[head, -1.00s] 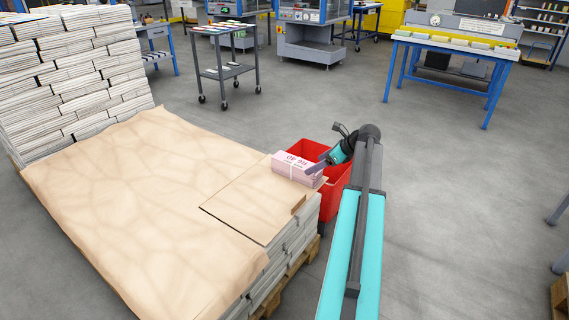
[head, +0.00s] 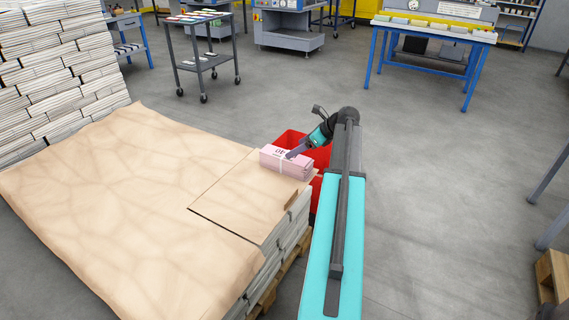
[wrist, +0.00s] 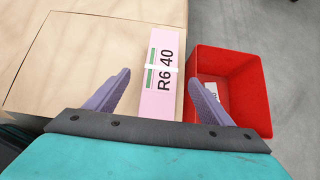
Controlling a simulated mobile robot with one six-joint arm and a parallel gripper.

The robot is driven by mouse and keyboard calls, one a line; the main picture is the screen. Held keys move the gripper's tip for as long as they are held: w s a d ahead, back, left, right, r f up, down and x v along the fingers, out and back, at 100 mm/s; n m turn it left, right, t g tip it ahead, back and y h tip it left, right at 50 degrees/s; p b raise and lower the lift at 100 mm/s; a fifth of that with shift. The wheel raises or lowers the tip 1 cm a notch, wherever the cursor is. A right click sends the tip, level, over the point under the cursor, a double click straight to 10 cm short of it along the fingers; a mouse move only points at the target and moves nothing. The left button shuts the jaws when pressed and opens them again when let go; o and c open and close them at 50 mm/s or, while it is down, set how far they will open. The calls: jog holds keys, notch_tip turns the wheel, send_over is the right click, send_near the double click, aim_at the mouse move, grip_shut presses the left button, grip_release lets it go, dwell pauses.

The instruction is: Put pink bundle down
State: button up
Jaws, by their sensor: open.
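The pink bundle (head: 286,162) lies on the brown cardboard sheet at the right corner of the paper-covered stack, close to the edge. In the wrist view the pink bundle (wrist: 160,75) shows a white strap, a green stripe and the print "R6 40". My gripper (head: 290,154) is at the bundle. In the wrist view my gripper (wrist: 158,95) is open, with one finger on each side of the bundle's near end. The left finger stands apart from it. The right finger overlaps the red bin in the picture.
A red bin (wrist: 258,92) stands right beside the stack; it also shows behind my gripper in the head view (head: 322,157). The cardboard sheet (head: 235,200) has free room left of the bundle. Tall newspaper piles (head: 50,80) stand at the left.

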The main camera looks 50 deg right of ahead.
aim_at(279, 158)
jog(key=shift+b+x, duration=0.75)
jog(key=shift+x, duration=3.15)
jog(key=shift+s, duration=0.1)
jog(key=shift+f, duration=0.15)
jog(key=shift+d+b+x, duration=0.2)
jog(key=shift+b+x, duration=0.75)
jog(key=shift+x, duration=1.6)
grip_shut()
jog(key=shift+r, duration=0.25)
